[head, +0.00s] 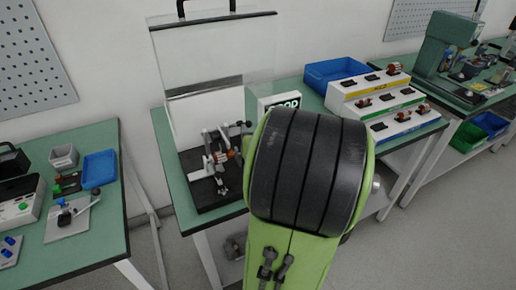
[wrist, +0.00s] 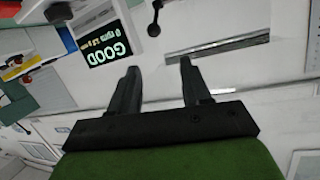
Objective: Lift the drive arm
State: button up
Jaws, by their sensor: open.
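A test fixture (head: 213,165) with white and black levers, an orange-brown part and black knobs stands on a black base on the middle bench. The drive arm seems to be one of its levers; I cannot tell which. A black-knobbed rod (wrist: 154,22) shows at the top of the wrist view, apart from the fingers. My gripper (wrist: 158,72) is open, with nothing between its two dark fingers. In the head view my green and black arm hides the gripper and covers the space right of the fixture.
A clear upright panel (head: 205,60) stands behind the fixture. A lit sign (head: 283,103) reading GOOD in the wrist view (wrist: 105,45) is beside it. A blue bin (head: 335,72) and stepped white racks (head: 375,100) stand at right. The left bench (head: 95,240) holds another small lever device (head: 75,212).

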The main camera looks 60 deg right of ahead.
jog(key=shift+b+v, duration=0.65)
jog(key=shift+v, duration=0.9)
jog(key=shift+a, duration=0.1)
